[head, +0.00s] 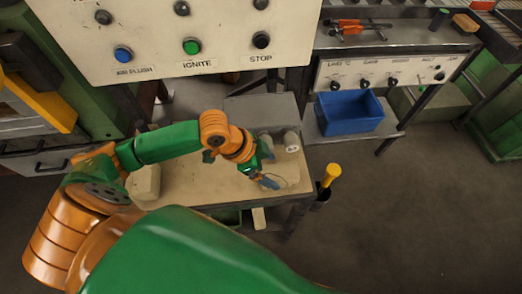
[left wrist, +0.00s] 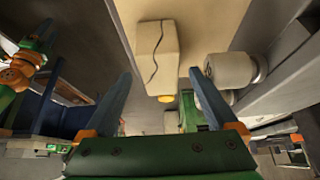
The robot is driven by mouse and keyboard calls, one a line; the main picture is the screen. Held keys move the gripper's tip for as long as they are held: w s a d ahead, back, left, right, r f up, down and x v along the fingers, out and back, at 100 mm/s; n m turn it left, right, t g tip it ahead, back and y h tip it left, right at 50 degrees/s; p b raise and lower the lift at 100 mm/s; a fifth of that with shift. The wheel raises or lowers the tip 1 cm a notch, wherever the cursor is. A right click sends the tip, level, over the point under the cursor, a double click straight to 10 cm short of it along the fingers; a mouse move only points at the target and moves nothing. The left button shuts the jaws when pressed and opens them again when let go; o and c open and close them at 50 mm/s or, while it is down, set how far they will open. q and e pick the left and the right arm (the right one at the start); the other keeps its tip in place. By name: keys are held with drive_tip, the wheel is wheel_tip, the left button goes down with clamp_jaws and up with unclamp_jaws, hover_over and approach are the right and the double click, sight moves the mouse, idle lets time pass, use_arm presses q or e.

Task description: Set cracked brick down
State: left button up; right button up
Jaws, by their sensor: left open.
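The cracked brick (left wrist: 157,55) is a pale block with a dark wavy crack along its face. In the left wrist view it lies at the edge of the beige tabletop (head: 210,185), between my left gripper's fingertips, with a gap on each side. My left gripper (left wrist: 160,78) is open, with its two blue fingers spread. In the head view my left gripper (head: 268,180) is low over the right part of the table, where the brick is hard to make out. Part of my right arm shows at the left of the left wrist view, too small to judge its jaws.
A yellow-handled tool (head: 331,172) stands off the right edge. A blue bin (head: 348,112) is farther right; the control panel (head: 190,25) overhangs behind.

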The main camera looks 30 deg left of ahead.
use_arm(q)
drive_tip(key=v, duration=0.7)
